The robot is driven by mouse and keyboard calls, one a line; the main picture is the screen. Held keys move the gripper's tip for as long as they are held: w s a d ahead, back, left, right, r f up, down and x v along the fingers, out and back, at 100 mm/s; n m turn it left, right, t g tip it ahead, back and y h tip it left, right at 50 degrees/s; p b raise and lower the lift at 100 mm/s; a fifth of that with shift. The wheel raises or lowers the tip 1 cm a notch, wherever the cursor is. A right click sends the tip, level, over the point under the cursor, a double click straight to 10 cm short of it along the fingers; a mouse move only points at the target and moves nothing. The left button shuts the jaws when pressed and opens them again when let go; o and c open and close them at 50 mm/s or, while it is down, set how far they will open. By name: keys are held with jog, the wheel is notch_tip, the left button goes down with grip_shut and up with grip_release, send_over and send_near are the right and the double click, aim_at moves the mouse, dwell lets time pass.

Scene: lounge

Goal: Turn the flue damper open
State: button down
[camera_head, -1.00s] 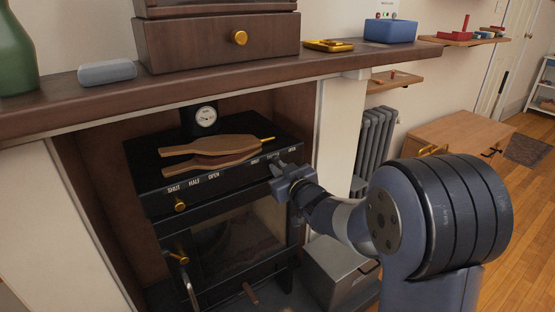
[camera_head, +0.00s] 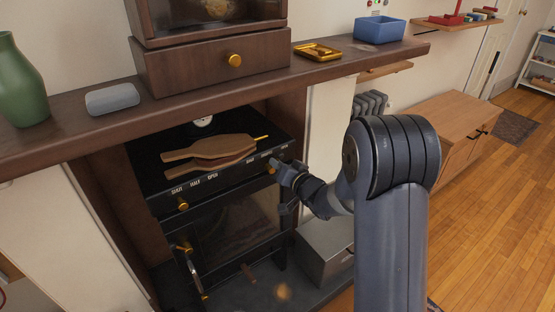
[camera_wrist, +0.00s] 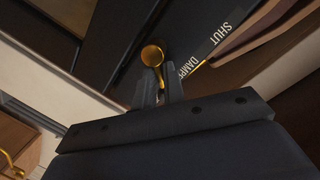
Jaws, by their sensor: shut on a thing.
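The black stove (camera_head: 232,225) stands in the fireplace recess. My gripper (camera_head: 276,168) is at the upper right of its front, by the right-hand row of white labels. In the wrist view my gripper (camera_wrist: 160,92) is shut on the brass damper handle (camera_wrist: 152,56). Its round end shows just beyond the fingertips, and its stem runs between them. The words SHUT and DAMPER are readable beside it. In the head view my gripper hides the handle, and I cannot tell its exact setting.
Wooden bellows (camera_head: 215,150) lie on the stove top, close left of my gripper. A brass knob (camera_head: 183,205) sits on the stove's left front. The mantel shelf (camera_head: 330,66) overhangs above. A grey metal box (camera_head: 325,252) stands right of the stove.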

jog(key=shift+d+f+m, duration=0.1)
jog(key=shift+m, duration=0.2)
dwell(0.4)
jog(key=c, duration=1.5)
grip_release()
jog(key=v, duration=1)
jog(key=shift+s+d+p, duration=0.25)
jog(key=shift+p, duration=0.15)
jog(key=shift+w, duration=0.1)
